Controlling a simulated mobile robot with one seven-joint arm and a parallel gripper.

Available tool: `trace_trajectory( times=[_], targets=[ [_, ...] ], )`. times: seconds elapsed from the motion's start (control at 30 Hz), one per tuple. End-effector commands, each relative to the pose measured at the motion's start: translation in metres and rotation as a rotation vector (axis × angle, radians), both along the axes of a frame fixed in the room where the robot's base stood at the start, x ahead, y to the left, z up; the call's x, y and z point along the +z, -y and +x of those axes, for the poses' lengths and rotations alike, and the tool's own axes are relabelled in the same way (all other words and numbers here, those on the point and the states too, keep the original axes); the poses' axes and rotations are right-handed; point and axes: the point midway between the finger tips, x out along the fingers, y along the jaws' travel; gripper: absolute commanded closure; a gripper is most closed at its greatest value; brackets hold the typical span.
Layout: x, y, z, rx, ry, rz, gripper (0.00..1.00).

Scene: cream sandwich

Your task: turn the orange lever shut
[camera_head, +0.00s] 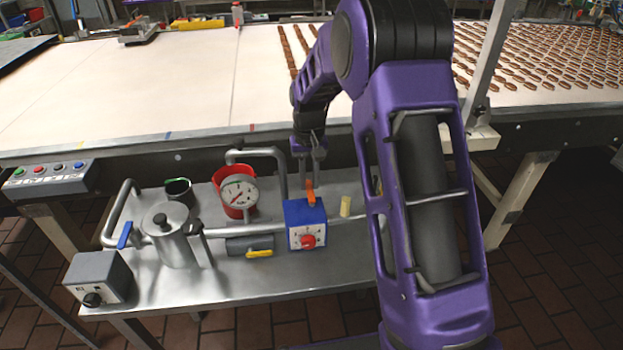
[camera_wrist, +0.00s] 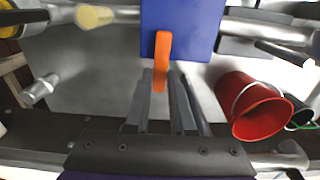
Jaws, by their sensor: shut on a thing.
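The orange lever (camera_head: 310,194) stands at the top back of the blue box (camera_head: 305,222), which has a red knob on its front. My gripper (camera_head: 310,178) reaches down from behind and is shut on the lever's end. In the wrist view the orange lever (camera_wrist: 161,62) runs from the blue box (camera_wrist: 184,22) to between the two grey fingers of my gripper (camera_wrist: 163,92). The fingers hide part of its end.
A red bucket (camera_head: 234,187) with a gauge in front, a metal pot (camera_head: 172,240), pipes, a blue lever (camera_head: 125,235) and a yellow lever (camera_head: 259,253) stand left on the metal table. A cream-coloured cylinder (camera_head: 345,206) is right of the box. The conveyor (camera_head: 170,95) runs behind.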

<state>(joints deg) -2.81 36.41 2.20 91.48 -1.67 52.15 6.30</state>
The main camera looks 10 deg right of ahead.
Motion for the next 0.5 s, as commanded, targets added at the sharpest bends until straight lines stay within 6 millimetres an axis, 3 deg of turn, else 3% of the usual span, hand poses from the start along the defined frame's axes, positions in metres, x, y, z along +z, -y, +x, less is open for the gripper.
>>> trace_trajectory(
  times=[0.5],
  targets=[
    [0.0009,-0.0017,0.0007,0.031,0.003,0.0,1.0]
  ],
)
